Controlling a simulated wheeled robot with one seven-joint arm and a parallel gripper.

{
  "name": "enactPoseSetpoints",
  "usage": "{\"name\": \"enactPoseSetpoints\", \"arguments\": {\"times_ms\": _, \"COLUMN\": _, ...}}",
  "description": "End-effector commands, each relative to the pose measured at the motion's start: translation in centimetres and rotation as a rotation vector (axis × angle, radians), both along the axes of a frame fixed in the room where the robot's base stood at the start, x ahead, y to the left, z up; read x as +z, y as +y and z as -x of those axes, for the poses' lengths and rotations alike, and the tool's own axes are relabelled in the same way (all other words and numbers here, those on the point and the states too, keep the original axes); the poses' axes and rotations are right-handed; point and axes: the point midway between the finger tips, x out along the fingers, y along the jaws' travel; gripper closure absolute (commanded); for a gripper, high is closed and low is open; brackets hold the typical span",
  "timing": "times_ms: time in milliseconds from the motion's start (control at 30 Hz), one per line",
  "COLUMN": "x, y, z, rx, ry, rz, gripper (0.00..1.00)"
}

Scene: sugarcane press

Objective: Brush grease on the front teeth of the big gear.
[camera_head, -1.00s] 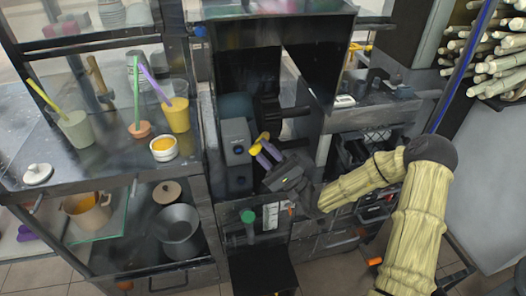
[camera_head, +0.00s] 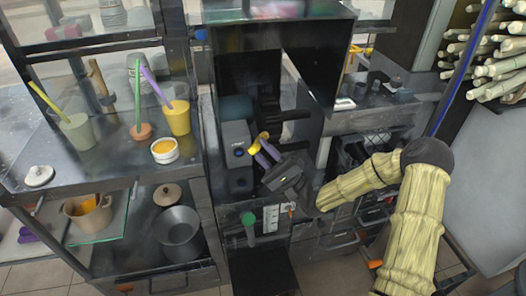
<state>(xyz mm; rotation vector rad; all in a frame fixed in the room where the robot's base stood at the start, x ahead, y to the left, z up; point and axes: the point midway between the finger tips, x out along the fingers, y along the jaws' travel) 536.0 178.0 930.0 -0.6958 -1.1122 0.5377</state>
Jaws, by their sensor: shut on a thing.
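A white bowl (camera_head: 163,158) with orange-yellow contents, possibly grease, stands on the left shelf.
The left shelf (camera_head: 110,165) also holds a green cup (camera_head: 78,132), a yellow cup (camera_head: 179,117) and a white lid (camera_head: 39,176). Pots stand below it. A dark rod (camera_head: 290,114) sticks out above my gripper. Cane stalks (camera_head: 497,65) are stacked at the upper right.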

Motion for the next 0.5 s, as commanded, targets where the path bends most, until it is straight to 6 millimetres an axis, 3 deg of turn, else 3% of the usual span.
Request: {"name": "enactPoseSetpoints", "arguments": {"times_ms": 500, "x": 0.04, "y": 0.24, "z": -0.81, "rx": -0.001, "ry": -0.001, "rz": -0.001, "gripper": 0.99}}
